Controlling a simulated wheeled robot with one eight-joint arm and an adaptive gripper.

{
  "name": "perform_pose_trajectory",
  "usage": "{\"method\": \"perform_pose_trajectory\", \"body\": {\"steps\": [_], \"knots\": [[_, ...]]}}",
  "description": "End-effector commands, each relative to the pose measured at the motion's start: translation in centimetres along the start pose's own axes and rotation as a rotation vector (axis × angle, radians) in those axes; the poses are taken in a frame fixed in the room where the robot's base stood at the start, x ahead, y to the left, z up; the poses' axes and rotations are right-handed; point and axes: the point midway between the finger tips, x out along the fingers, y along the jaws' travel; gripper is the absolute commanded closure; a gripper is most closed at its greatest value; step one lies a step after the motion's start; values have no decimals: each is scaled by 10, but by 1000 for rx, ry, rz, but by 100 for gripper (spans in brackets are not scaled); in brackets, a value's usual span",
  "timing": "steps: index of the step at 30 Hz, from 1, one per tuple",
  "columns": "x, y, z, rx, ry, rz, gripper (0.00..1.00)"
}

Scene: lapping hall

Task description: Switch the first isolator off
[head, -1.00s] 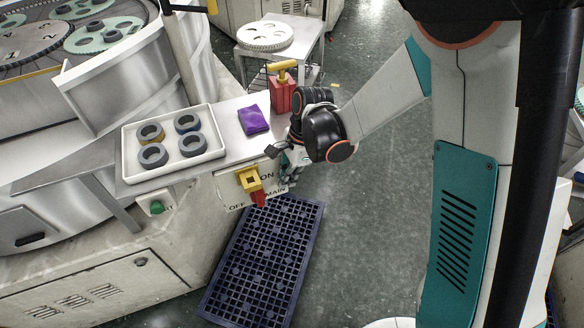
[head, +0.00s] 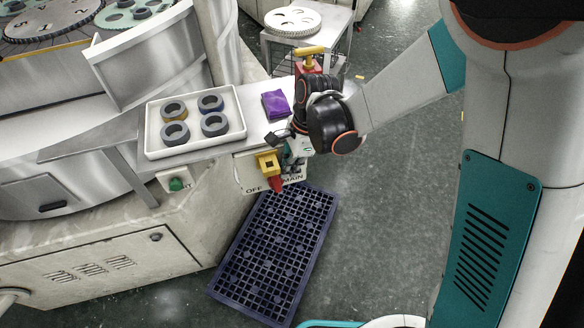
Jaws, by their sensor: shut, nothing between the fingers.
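The isolator (head: 267,163) is a yellow switch body on a pale plate on the machine's side, below the shelf edge. Its red handle (head: 276,183) points down and slightly right. The plate's "OFF" shows at lower left and "MAIN" at lower right. My gripper (head: 293,160) is shut and empty, just right of the yellow body and in front of the plate's upper right part. I cannot tell whether it touches the switch. My wrist hides part of the shelf end.
A white tray (head: 151,133) with several dark rings and a purple cloth (head: 275,104) lie on the shelf. A red can with a yellow handle (head: 309,60) stands behind my wrist. A green button (head: 176,184) is to the left. A dark grid mat (head: 324,208) lies on the floor below.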

Motion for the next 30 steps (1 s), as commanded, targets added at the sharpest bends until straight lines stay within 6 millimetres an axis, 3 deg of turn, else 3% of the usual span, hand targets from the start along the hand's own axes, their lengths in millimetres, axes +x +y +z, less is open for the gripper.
{"method": "perform_pose_trajectory", "body": {"steps": [8, 14, 21, 30], "knots": [[-2, -1, -6, 0, -1, 0, 100], [-10, -6, -35, 1, -1, 1, 100], [-67, -5, -29, -3, -1, 1, 100], [-106, -6, -27, -4, -1, 1, 100]]}}
